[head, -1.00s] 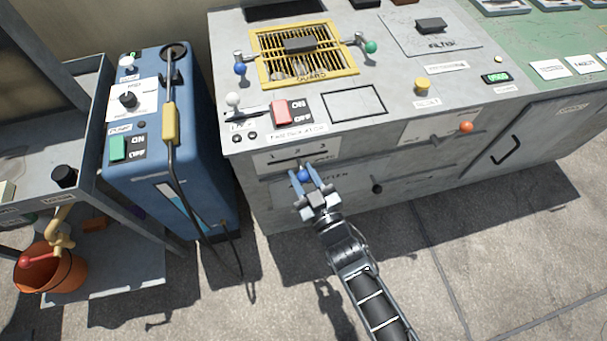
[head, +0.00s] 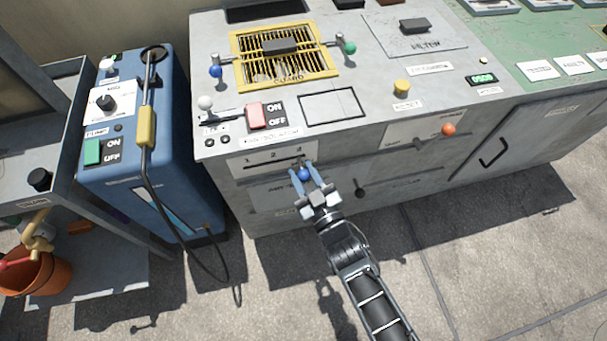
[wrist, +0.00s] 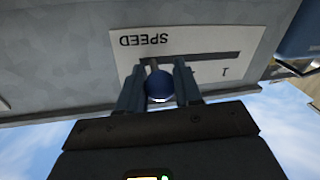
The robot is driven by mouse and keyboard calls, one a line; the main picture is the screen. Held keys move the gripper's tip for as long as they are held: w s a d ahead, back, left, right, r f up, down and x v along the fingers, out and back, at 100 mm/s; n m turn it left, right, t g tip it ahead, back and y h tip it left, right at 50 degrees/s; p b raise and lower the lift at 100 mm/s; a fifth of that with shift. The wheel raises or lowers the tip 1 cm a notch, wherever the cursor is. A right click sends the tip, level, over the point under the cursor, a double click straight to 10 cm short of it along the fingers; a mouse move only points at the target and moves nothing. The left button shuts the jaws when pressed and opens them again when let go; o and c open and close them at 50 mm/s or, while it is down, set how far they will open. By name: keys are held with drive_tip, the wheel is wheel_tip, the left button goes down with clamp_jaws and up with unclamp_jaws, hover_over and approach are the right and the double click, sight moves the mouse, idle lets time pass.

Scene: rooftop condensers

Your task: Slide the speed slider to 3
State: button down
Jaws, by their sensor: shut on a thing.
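The speed slider has a blue ball knob (head: 305,174) on a short stem. It stands out from a white plate (head: 240,168) marked 1, 2, 3 on the cabinet front. My gripper (head: 306,172) is shut on the knob, one finger on each side. In the wrist view the plate (wrist: 205,45) appears upside down, with SPEED readable. There the knob (wrist: 159,85) sits between the fingers, and its stem is near the left end of the dark slot, the end away from the 1. The 3 is hidden in that view.
An orange-knobbed lever (head: 448,130) is farther right on the cabinet front, with a dark round knob (head: 360,188) below. A red ON/OFF switch (head: 264,115) is on the top above the plate. A blue machine (head: 130,170) with a cable stands left. Paving is open in front.

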drive_tip(key=shift+w+d+f, duration=0.1)
drive_tip(key=shift+d, duration=0.25)
drive_tip(key=c, duration=0.8)
unclamp_jaws()
drive_tip(key=shift+d, duration=0.1)
drive_tip(key=shift+s, duration=0.25)
drive_tip(key=p+v, duration=0.1)
drive_tip(key=v, duration=0.6)
drive_tip(key=shift+d, duration=0.15)
drive_tip(key=shift+s, duration=0.15)
